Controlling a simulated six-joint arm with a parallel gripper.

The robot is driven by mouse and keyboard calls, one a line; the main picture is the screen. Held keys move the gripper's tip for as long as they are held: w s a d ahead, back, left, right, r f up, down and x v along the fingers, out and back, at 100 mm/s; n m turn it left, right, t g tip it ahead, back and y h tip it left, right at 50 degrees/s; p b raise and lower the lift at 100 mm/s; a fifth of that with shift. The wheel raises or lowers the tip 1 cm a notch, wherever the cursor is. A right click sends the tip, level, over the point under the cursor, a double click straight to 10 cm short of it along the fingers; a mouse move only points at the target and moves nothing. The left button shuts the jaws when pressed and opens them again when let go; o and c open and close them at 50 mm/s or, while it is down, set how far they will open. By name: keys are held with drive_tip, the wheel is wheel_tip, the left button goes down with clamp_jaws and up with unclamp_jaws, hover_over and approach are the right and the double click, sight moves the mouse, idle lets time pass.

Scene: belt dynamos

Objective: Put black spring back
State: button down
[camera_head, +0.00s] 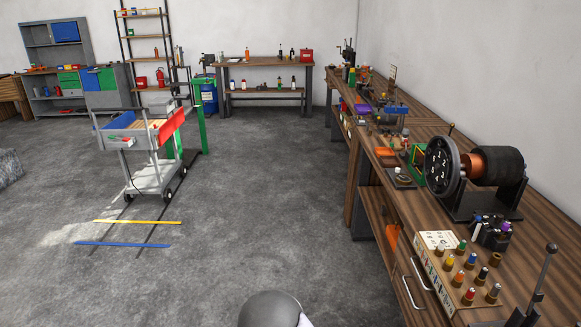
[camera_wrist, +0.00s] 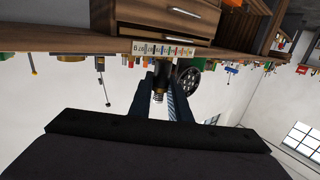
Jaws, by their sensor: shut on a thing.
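In the wrist view, which looks upside down, my gripper (camera_wrist: 164,98) is shut on a small dark ribbed piece, seemingly the black spring (camera_wrist: 158,97). The piece is held near the fingertips, with open air around it; its far end is hard to make out. In the head view the fingers are out of frame. The spring rack (camera_head: 458,291) stands on the right bench, with several coloured-topped pieces in brown sockets. The rack's number strip (camera_wrist: 163,50) shows beyond my fingers in the wrist view.
A dynamo with a black dial (camera_head: 438,167) stands behind the rack. A dark block with small coloured pieces (camera_head: 490,232) sits between them. An upright lever (camera_head: 541,275) is close at the rack's right. The floor left of the workbench (camera_head: 405,140) is clear up to the cart (camera_head: 150,175).

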drive_tip(key=shift+s+a+f+n+t+y+p, duration=0.15)
drive_tip(key=shift+s+a+n+t, duration=0.1)
drive_tip(key=shift+s+a, duration=0.3)
drive_tip(key=shift+s+a+f+n+t+y+p, duration=0.15)
drive_tip(key=shift+s+a+t, duration=0.15)
drive_tip(key=shift+a, duration=0.45)
drive_tip(key=n+t+y, duration=0.4)
drive_tip(key=y, duration=0.1)
drive_tip(key=shift+n, duration=0.3)
